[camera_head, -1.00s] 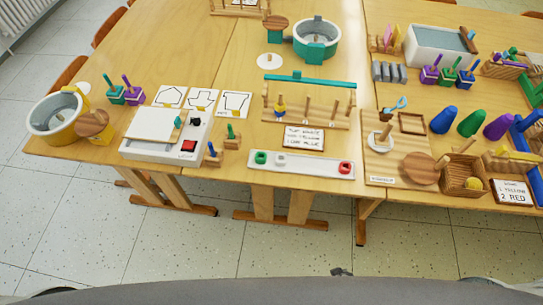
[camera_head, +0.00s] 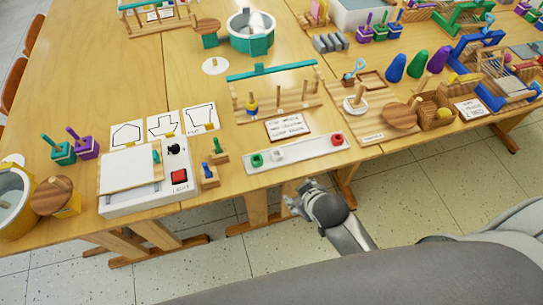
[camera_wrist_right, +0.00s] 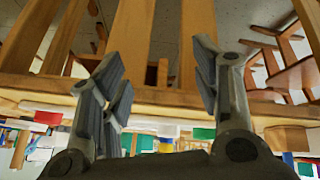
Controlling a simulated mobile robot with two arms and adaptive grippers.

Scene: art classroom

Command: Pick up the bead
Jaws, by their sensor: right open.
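A white tray (camera_head: 310,152) near the table's front edge holds a green bead (camera_head: 257,160), a white bead (camera_head: 278,155) and a red bead (camera_head: 337,139). Behind it, a wooden peg rack (camera_head: 282,112) has yellow and blue beads (camera_head: 252,106) on its left peg. My right gripper (camera_head: 303,194) is in front of the table edge, below the tray, apart from the beads. In the right wrist view its fingers (camera_wrist_right: 158,88) are spread with nothing between them. My left gripper is out of view.
A white box with a red button (camera_head: 150,180) and a small peg block (camera_head: 212,165) stand left of the tray. A wooden board (camera_head: 368,123) and basket (camera_head: 436,120) are to its right. In the right wrist view the table edge (camera_wrist_right: 160,100) crosses behind the fingers.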

